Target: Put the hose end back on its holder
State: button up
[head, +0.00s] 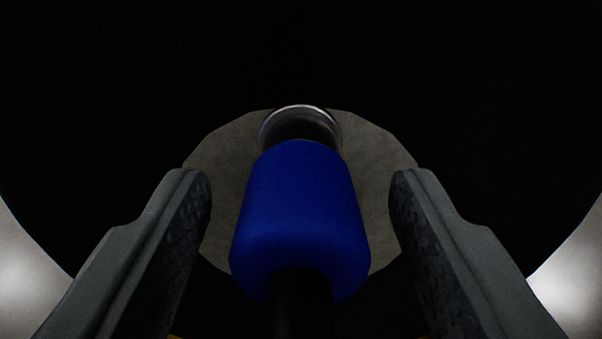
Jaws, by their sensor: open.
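The hose end (300,205) shows in the head view as a blue sleeve in the middle of the picture. A dark hose (302,303) runs from its near end down to the bottom edge. A shiny metal ring (301,112) shows at the far end of the sleeve; I cannot tell whether it belongs to the hose end or to the holder. Behind it is a round grey plate (222,225), perhaps part of the holder. My gripper (301,185) is open, with one finger on each side of the blue sleeve and a gap on both sides.
Around the grey plate it is black, with no detail visible. Bright pale curved surfaces (28,285) show at the lower left and at the lower right (575,275), outside my fingers.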

aim_at(302, 282)
grip_shut()
jog(key=shift+s, duration=0.7)
dwell(0.4)
jog(key=shift+s+d, duration=0.1)
jog(key=shift+s, duration=1.3)
jog(key=s+r, duration=0.7)
jog(key=r, duration=0.6)
jog(key=shift+h, duration=0.3)
